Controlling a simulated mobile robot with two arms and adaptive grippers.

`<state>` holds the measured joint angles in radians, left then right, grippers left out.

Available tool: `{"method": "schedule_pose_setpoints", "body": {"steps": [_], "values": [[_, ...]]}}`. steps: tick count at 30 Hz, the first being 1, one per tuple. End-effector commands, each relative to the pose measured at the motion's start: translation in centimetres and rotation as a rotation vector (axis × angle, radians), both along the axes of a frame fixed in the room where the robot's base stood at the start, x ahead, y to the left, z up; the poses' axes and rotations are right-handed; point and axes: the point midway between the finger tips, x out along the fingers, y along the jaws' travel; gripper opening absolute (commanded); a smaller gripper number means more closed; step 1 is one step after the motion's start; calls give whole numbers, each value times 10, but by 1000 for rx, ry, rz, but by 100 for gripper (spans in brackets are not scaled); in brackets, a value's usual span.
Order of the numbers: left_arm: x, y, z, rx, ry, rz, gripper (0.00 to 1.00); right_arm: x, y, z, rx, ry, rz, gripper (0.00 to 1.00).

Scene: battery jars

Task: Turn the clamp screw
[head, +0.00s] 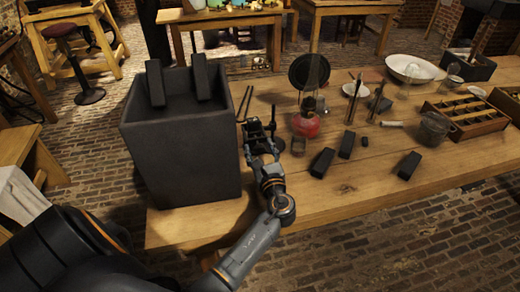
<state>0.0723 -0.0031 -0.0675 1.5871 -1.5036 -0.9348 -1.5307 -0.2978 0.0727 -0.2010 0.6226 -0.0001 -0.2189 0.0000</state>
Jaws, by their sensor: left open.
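My left gripper (258,126) reaches over the left part of the wooden table, just right of a big dark box-shaped jar (180,145). It is open, with its fingers pointing away from me. Two dark upright plates (155,83) (201,77) stick up out of the jar. I cannot make out a clamp screw; it is too small or hidden near the gripper. A small dark part shows close beside the fingers, and I cannot tell what it is. My right gripper is not in view.
A red-based oil lamp (306,122) stands right of the gripper. Several dark blocks (322,162) lie on the table (385,205). A white bowl (412,68) and a divided wooden tray (446,104) are further right. Two thin dark rods (244,103) lie behind the gripper.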

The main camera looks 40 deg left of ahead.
Motion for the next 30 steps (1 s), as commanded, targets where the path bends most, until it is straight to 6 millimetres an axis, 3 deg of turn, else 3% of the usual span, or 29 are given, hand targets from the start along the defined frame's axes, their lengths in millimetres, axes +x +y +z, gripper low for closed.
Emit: {"method": "schedule_pose_setpoints", "body": {"steps": [1, 9, 19, 30], "values": [[0, 0, 0, 0, 0, 0, 55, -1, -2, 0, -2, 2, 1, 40], [0, 0, 0, 0, 0, 0, 0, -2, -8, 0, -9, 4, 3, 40], [0, -1, 3, 28, 35, 0, 0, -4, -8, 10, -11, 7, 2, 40], [0, -1, 5, 186, 220, -1, 0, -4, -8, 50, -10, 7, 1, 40]]}}
